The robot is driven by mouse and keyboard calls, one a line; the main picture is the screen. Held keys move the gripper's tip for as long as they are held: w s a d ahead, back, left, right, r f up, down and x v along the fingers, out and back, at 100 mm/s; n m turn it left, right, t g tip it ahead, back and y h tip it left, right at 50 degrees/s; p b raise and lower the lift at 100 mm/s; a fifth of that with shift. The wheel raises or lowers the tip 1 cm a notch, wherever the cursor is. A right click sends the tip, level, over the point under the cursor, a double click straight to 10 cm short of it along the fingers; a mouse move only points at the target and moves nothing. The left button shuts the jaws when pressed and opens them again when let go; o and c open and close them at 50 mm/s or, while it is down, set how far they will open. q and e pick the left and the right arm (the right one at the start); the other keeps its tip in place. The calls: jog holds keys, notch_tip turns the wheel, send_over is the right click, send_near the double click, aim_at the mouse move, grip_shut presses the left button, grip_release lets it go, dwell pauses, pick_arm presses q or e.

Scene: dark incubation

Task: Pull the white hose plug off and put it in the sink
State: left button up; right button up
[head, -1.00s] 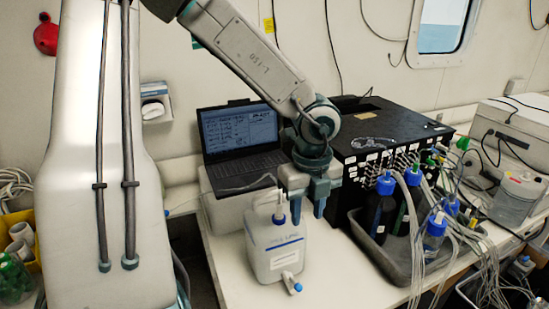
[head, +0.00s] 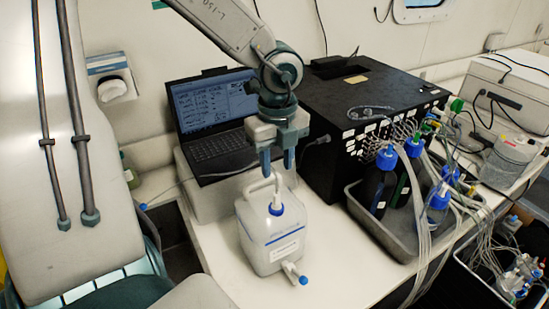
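A white jug (head: 268,240) with a blue collar stands on the white bench in the head view. The white hose plug (head: 277,187) stands upright in the jug's blue collar, close to the jug's handle. My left gripper (head: 277,168) points straight down just above it. Its two blue-grey fingers are apart, one on each side of the plug's top in the picture. I cannot tell whether they touch it or how they line up in depth. My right gripper is not in view. I cannot make out a sink for certain.
A laptop (head: 212,110) stands open behind the jug. A black instrument box (head: 340,90) is right of the gripper. A grey tray (head: 388,238) holds bottles with blue caps and many tubes. The bench in front of the jug is clear.

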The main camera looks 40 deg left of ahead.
aim_at(277, 193)
pick_arm(q)
jog(key=shift+d, duration=0.15)
jog(key=shift+a+f+b, duration=0.2)
jog(key=shift+f+b, duration=0.25)
notch_tip(277, 193, down, 7)
jog(key=b, duration=0.7)
jog(key=shift+w+f, duration=0.1)
jog(key=shift+a+f+b, duration=0.1)
jog(key=shift+f+b, duration=0.5)
jog(key=shift+r, duration=0.1)
